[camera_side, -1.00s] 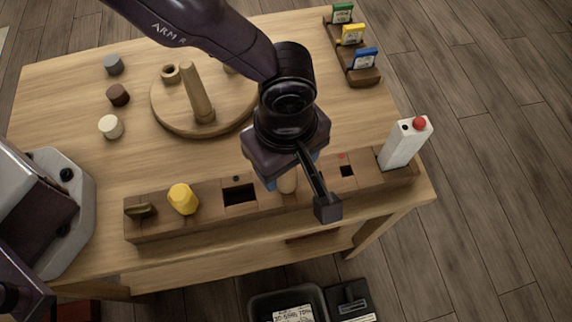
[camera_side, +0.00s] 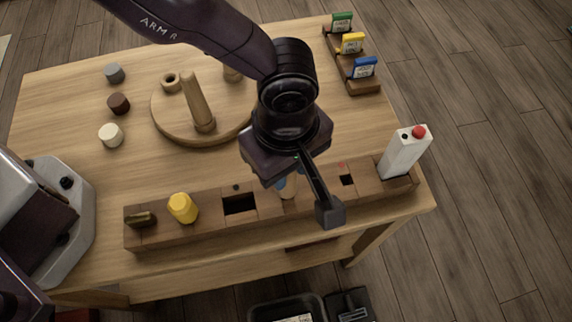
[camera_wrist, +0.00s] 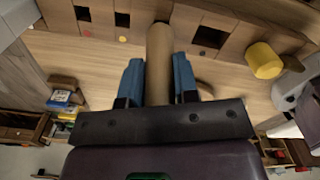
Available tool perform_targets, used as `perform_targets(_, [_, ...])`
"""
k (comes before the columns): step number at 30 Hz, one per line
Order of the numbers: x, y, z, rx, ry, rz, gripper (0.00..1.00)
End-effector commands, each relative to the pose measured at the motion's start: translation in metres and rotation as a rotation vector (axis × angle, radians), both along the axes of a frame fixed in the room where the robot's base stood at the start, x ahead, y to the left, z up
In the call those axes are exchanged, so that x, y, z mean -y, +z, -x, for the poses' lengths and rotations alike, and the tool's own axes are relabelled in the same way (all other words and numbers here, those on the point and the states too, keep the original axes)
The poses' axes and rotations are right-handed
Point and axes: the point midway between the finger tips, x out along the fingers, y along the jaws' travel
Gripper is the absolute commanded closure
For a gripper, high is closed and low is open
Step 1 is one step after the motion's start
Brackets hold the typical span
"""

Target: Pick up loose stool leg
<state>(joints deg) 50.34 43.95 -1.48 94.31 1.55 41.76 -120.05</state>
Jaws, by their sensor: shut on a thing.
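The loose stool leg (camera_wrist: 158,62) is a plain round wooden peg. In the wrist view it stands between the two blue fingers of my gripper (camera_wrist: 158,85), which are shut on it. In the side view my gripper (camera_side: 288,185) is over the long wooden block row, and only a short part of the leg (camera_side: 289,190) shows below it. I cannot tell whether the leg's lower end is still in its hole.
The wooden block row (camera_side: 165,232) has square holes and holds a yellow knob (camera_side: 182,208) and a white box with a red button (camera_side: 404,152). Several small cylinders (camera_side: 111,135) stand at the left. A card rack (camera_side: 362,85) is at the back right.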

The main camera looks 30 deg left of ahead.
Motion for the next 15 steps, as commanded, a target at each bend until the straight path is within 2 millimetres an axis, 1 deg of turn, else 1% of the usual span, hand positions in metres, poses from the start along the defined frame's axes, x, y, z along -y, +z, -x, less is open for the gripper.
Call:
perform_targets(1, [0.001,0.010,0.000,0.003,-0.001,0.003,0.91])
perform_targets(2, [0.001,0.015,0.000,0.004,-0.001,0.004,0.91])
perform_targets(5, [-0.011,0.032,0.009,0.002,0.000,0.002,0.91])
perform_targets(11, [-0.041,0.077,0.033,0.003,0.000,0.005,0.91])
perform_targets(15, [-0.069,0.091,0.055,0.002,-0.001,0.003,0.91])
